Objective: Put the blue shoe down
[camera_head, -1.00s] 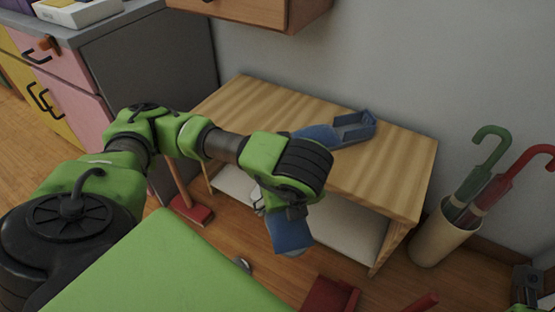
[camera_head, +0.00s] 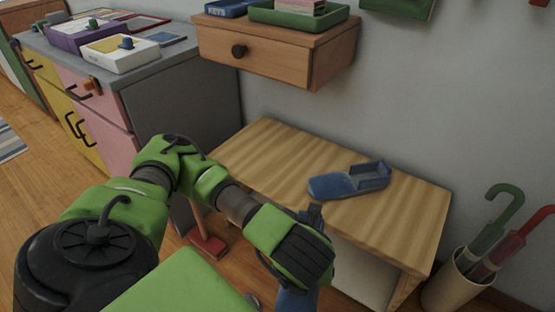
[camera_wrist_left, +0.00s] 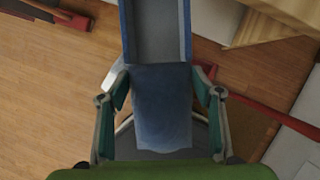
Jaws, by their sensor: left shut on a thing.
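My left gripper (camera_head: 298,262) is shut on a blue shoe (camera_head: 297,300), in front of the wooden bench and close to its front edge. In the head view the hand hides most of this shoe, and the picture's bottom edge cuts it off. In the left wrist view the two fingers (camera_wrist_left: 160,98) sit on either side of the shoe (camera_wrist_left: 162,115), whose open part points away from the hand. A second blue shoe (camera_head: 345,183) lies on the bench top (camera_head: 290,155). My right gripper is not in view.
The bench top is clear on both sides of the second shoe. An umbrella holder (camera_head: 455,285) with a green and a red umbrella stands right of the bench. A drawer shelf (camera_head: 285,50) hangs above. A red-headed tool (camera_head: 208,243) stands at the bench's left.

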